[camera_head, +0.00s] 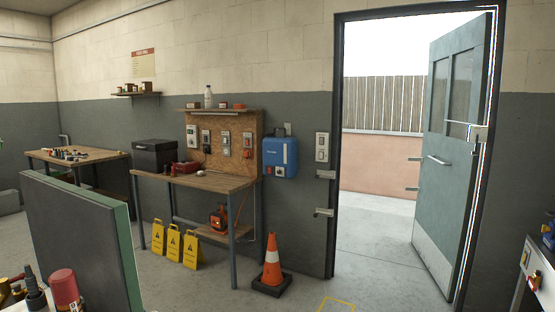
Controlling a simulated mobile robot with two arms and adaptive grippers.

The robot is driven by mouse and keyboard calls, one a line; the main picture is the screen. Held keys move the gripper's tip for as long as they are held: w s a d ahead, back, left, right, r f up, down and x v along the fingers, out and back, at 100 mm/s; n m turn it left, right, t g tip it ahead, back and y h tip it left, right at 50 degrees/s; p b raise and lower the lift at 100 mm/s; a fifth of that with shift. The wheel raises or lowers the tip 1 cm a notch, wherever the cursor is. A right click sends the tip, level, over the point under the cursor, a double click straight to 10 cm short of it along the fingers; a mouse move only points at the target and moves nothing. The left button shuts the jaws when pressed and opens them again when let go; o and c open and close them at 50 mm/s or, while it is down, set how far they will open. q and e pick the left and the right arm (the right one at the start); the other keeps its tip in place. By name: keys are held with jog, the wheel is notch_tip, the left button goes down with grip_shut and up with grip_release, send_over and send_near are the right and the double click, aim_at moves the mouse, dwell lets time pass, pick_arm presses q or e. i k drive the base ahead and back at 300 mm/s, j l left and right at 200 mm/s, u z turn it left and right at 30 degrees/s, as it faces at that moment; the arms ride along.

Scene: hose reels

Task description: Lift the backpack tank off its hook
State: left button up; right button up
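A blue backpack tank (280,157) hangs against the grey lower wall, just right of the pegboard workbench and left of the doorway. It looks upright, with dark and red fittings low on its front. Neither of my grippers is in view, and nothing touches the tank.
A workbench (225,182) stands left of the tank. An orange cone (272,260) and yellow floor signs (174,246) stand below. A door (452,160) stands open at right. A dark panel (75,240) blocks the near left. The middle floor is mostly clear.

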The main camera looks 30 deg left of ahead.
aim_at(279, 154)
jog(key=i+u, duration=0.15)
jog(key=i, duration=0.45)
jog(key=i+u, duration=0.1)
jog(key=i, duration=0.55)
jog(key=i+l+u, duration=0.15)
jog(key=i, duration=0.45)
jog(key=i+l+u, duration=0.15)
jog(key=i, duration=0.45)
jog(key=i+j+u, duration=0.1)
jog(key=i+u, duration=0.35)
jog(key=i+l+u, duration=0.1)
jog(key=i+u, duration=0.35)
jog(key=i+j+z, duration=0.5)
jog(key=i+j, duration=0.35)
